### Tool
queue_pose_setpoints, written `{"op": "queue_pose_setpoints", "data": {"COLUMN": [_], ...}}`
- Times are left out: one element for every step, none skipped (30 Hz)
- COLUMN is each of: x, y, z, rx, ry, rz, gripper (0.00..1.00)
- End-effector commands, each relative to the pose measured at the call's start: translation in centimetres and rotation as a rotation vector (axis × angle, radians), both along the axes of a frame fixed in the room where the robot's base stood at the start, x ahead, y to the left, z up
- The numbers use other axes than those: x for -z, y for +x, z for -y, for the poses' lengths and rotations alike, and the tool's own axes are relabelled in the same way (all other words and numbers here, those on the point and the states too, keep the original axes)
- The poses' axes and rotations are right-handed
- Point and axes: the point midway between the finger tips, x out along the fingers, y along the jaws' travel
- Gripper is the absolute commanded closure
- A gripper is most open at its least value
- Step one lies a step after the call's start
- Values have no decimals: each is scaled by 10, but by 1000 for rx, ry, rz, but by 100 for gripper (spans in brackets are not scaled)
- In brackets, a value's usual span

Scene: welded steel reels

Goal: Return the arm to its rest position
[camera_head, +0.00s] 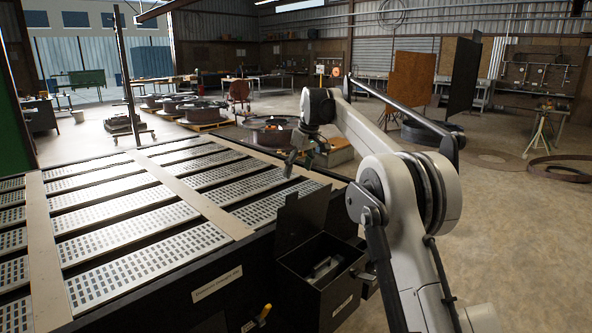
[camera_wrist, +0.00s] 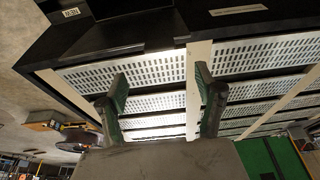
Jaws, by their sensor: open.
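My arm is bent, with its elbow raised to the right of the long slatted table (camera_head: 150,172) in the head view. My gripper (camera_head: 291,168) hangs at the wrist, near the table's right edge. In the wrist view, my gripper (camera_wrist: 160,80) has its two green-lined fingers spread apart with nothing between them. The table's perforated metal strips (camera_wrist: 120,72) show behind the fingers. I cannot tell the exact height of the fingertips over the table.
A black open box (camera_head: 332,302) with its lid raised is fixed at the table's right side, with items inside. Steel reels (camera_head: 268,130) stand behind the table. Dark and rust-coloured panels (camera_head: 411,78) stand at the back right. The floor (camera_head: 520,230) on the right is mostly clear.

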Motion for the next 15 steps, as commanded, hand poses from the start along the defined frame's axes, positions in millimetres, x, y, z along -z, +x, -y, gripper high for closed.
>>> {"op": "queue_pose_setpoints", "data": {"x": [-2,-4,-7,-10,-15,-20,-25,-31,-37,-42,-46,-52,-57,-61,-65], "y": [-2,-3,-6,-9,-13,-18,-23,-29,-37,-43,-49,-57,-64,-71,-81], "z": [1,1,3,4,6,8,10,12,15,17,20,22,25,27,30], "rx": [2,6,11,18,26,36,45,55,71,81,92,107,118,128,143], "ry": [0,0,0,0,0,0,0,-1,0,0,1,2,3,3,4], "rz": [1,2,4,6,9,13,17,20,25,29,34,39,44,47,52], "gripper": [33,33,33,33,33,33,33,33,33,33,33,33,33,33,33]}}
